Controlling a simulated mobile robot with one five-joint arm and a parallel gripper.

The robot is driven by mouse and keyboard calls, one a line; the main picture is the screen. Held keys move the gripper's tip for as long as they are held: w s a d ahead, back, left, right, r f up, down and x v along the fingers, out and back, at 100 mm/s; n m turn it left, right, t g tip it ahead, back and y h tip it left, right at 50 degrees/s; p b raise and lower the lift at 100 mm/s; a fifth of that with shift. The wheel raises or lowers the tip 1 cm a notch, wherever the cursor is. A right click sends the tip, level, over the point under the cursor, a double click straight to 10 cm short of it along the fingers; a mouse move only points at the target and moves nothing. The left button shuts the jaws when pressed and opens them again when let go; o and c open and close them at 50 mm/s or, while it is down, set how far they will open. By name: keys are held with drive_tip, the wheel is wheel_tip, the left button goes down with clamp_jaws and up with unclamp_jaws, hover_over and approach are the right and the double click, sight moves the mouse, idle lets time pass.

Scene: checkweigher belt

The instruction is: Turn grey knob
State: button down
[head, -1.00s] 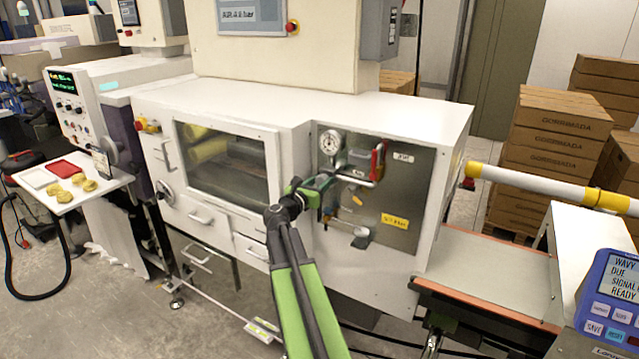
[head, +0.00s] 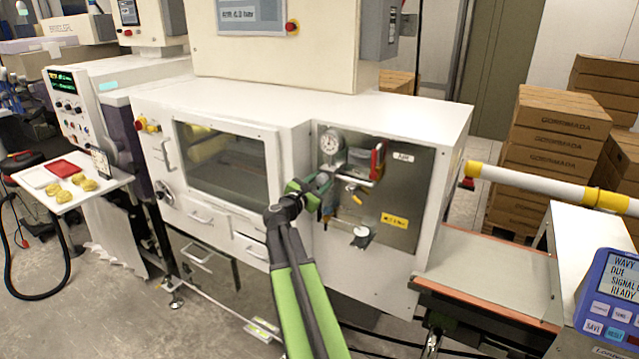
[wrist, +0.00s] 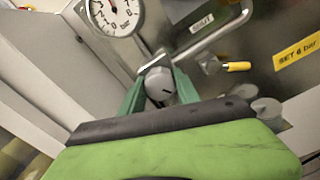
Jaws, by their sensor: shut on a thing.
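The grey knob (wrist: 160,88) is between the green fingers of my gripper (wrist: 158,82) in the wrist view. It is round, with a dark mark on its face and a flat grey piece just above it. The fingers are shut on its two sides. In the head view my gripper (head: 323,192) is at the left side of the metal panel (head: 408,185), below the round gauge. The knob is largely hidden there by the gripper.
A pressure gauge (wrist: 116,12) is close above the knob. A bent metal pipe (wrist: 215,32) and a yellow-handled valve (wrist: 237,66) are to the right. A red-handled part (head: 378,160) stands out from the panel. A white cabinet wall (head: 296,165) borders the panel on the left.

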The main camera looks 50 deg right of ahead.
drive_tip(key=shift+m, duration=1.1)
drive_tip(key=c, duration=0.9)
unclamp_jaws()
drive_tip(key=shift+d, duration=0.1)
